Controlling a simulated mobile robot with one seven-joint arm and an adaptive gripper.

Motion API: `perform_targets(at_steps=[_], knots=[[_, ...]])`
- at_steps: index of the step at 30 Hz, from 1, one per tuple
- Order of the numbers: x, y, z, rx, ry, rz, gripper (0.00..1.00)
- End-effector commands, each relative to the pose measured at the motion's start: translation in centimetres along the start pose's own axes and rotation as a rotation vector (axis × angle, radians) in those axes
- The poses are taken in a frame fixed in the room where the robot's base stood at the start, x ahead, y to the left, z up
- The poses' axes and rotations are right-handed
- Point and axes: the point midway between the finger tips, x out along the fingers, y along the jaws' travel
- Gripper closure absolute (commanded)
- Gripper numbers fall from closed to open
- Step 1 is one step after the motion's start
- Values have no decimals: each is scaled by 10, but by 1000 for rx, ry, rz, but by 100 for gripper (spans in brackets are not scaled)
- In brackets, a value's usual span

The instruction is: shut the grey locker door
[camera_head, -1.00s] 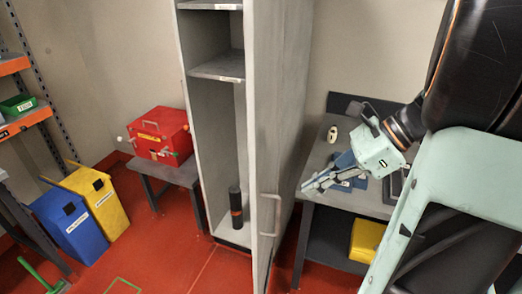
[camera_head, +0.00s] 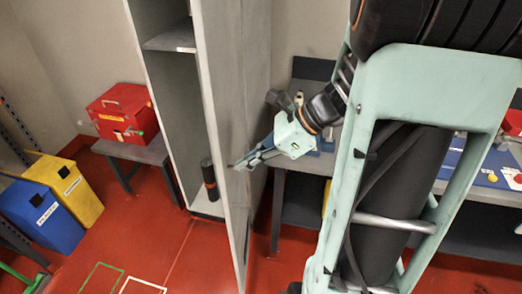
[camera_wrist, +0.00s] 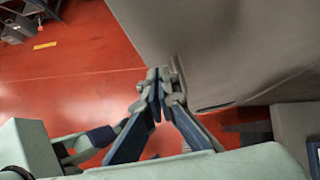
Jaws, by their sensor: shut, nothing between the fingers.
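The grey locker (camera_head: 160,80) stands left of centre in the head view, its front open onto shelves and a dark cylinder (camera_head: 209,180). Its tall grey door (camera_head: 222,75) is swung open towards me, with its outer face to the right. My gripper (camera_head: 235,165) is shut and empty, with its tips at that outer face. In the wrist view my fingertips (camera_wrist: 160,76) are close by the edge of a grey panel (camera_wrist: 230,45), which looks like the door. I cannot tell whether they touch it. The door handle is not clearly visible.
A red box (camera_head: 122,112) sits on a small bench (camera_head: 150,152) left of the locker. Blue (camera_head: 40,215) and yellow (camera_head: 75,190) bins stand further left. A dark workbench (camera_head: 300,160) is behind my arm. The red floor before the locker is clear.

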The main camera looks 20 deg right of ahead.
Motion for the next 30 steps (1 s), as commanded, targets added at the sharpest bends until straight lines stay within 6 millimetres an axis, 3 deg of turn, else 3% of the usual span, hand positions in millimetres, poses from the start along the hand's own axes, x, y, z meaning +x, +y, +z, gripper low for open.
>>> perform_targets(at_steps=[6,30], knots=[[13,1,14,1,-1,2,100],[20,-2,21,9,0,-9,100]])
